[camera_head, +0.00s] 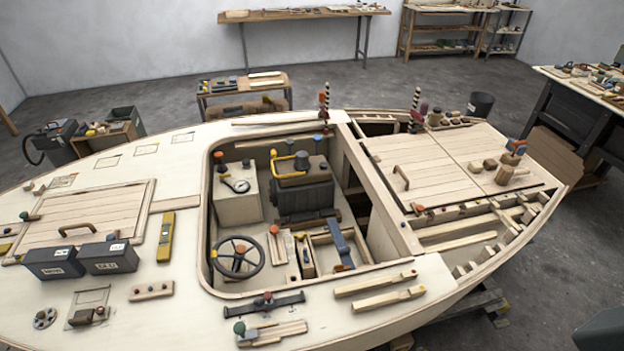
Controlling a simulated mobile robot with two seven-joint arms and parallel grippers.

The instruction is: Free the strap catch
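No part that I can surely name as the strap catch stands out in this view. A small brown and dark fitting (87,316) sits on a pale outlined patch at the front left of the deck. A dark bar with a reddish knob (264,304) lies on the near deck edge, with a green-knobbed wooden piece (270,332) in front of it. A blue strap-like piece (341,244) stands in the cockpit, too small to read clearly. Neither of my grippers is in view.
The plywood hull (190,250) fills the middle. The open cockpit holds an engine (303,187) and a steering wheel (238,257). Two dark boxes (82,260) and a yellow level (166,236) lie on the left deck. A dark shape is cut off at bottom right.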

